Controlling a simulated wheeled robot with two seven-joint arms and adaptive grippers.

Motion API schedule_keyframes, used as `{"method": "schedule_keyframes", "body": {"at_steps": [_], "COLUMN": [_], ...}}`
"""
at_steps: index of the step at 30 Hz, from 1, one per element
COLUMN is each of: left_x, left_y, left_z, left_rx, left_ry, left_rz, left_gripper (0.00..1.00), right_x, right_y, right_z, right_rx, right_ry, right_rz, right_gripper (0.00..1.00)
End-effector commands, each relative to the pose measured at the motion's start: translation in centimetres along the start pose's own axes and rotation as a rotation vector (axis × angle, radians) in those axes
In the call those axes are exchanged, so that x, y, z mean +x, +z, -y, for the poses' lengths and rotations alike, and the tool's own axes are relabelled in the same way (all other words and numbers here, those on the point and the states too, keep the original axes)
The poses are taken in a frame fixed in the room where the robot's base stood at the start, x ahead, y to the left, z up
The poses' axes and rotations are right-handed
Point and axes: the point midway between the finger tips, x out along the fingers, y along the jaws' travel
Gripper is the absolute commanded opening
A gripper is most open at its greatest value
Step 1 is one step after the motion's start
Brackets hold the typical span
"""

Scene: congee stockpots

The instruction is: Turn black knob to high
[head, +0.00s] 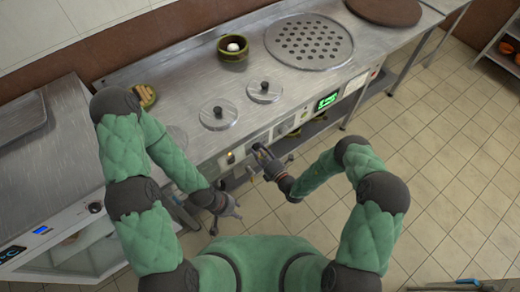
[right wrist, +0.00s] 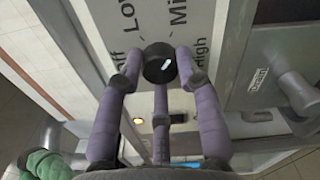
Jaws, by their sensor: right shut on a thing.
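The black knob (right wrist: 159,62) is round, with a small white mark on its right half, slanting between up and right. It sits on a pale panel (right wrist: 120,12) printed with Low, Mid, High and a partly hidden Off. My right gripper (right wrist: 158,68) is closed around it, with fingers on both sides and one below. In the head view my right gripper (head: 262,158) is at the counter's front panel, where it hides the knob. My left gripper (head: 230,209) hangs lower left in front of the counter, fingers spread and empty.
The steel counter holds two round lids (head: 218,114) (head: 264,91), a bowl with a white item (head: 233,48) and a perforated round plate (head: 308,42). A green display (head: 327,100) is right on the front panel. A grey lever-like fitting (right wrist: 298,92) stands right of the knob.

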Motion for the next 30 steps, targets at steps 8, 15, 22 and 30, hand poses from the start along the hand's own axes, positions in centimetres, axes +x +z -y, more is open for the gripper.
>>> {"method": "schedule_keyframes", "body": {"at_steps": [8, 15, 22, 30], "left_x": [-1.0, -1.6, -2.0, -2.3], "left_y": [0.0, 0.1, 0.1, 0.1], "left_z": [-0.4, -0.6, -0.7, -0.8], "left_rx": [0.000, 0.000, 0.000, 0.000], "left_ry": [0.000, 0.000, 0.000, 0.000], "left_rz": [0.000, 0.000, 0.000, 0.000], "left_gripper": [0.40, 0.40, 0.40, 0.40], "right_x": [-0.3, -0.3, -0.3, -0.3], "right_y": [-0.7, -0.7, -0.8, -0.8], "right_z": [0.1, 0.0, -0.1, -0.1], "right_rx": [0.270, 0.497, 0.698, 0.868], "right_ry": [-0.011, -0.011, -0.012, -0.011], "right_rz": [-0.010, -0.011, -0.012, -0.013], "right_gripper": [0.03, 0.03, 0.03, 0.03]}}
